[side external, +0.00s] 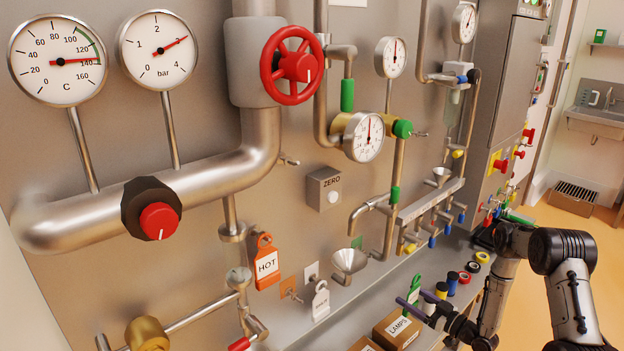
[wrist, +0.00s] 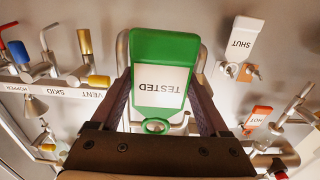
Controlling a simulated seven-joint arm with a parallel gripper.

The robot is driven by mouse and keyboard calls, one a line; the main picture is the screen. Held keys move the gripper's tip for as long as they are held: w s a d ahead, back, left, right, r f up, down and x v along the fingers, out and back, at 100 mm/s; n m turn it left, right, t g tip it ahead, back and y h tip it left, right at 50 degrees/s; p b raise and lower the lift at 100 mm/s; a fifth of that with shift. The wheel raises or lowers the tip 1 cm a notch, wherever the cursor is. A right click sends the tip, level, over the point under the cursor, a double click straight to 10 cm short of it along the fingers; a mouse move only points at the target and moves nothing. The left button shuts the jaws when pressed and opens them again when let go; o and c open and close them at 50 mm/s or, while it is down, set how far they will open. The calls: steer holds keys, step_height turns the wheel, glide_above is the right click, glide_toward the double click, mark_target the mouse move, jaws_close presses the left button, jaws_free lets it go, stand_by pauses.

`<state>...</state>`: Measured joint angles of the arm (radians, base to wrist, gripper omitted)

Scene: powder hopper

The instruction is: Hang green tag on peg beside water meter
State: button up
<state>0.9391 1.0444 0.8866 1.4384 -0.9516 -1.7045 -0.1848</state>
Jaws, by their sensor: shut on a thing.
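My gripper (side external: 414,297) is shut on the green tag (side external: 415,284) and holds it in front of the wall, low at the right of the side view. In the wrist view the green tag (wrist: 158,58) sits between both fingers, its white label reading TESTED upside down and its ring end towards the gripper. A round white dial on a brass body with a green cap looks like the water meter (side external: 365,140); it is on the wall, above and left of my gripper. A small peg-like metal piece (side external: 421,134) sticks out right of the cap.
An orange HOT tag (side external: 267,265) and a white tag (side external: 321,303) hang low on the wall. A metal funnel (side external: 348,262) and pipes with coloured valves (side external: 430,220) project nearby. A cardboard box (side external: 396,328) and small spools (side external: 465,277) stand on the ledge below.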

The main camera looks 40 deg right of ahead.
stand_by(0.4)
steer(key=w+a+r, duration=0.3)
steer(key=a+r, duration=0.5)
steer(key=a, duration=0.3)
steer(key=w+a+r, duration=0.3)
steer(key=a+r, duration=0.6)
steer(key=a, duration=0.1)
steer(key=w+a+r, duration=0.1)
steer(key=a+r, duration=0.3)
steer(key=r, duration=0.7)
steer(key=w+a+r, duration=0.1)
steer(key=a+r, duration=0.2)
steer(key=r, duration=0.7)
steer(key=w, duration=0.9)
steer(key=shift+f, duration=0.35)
steer(key=shift+w+f, duration=0.4)
steer(key=shift+w, duration=0.1)
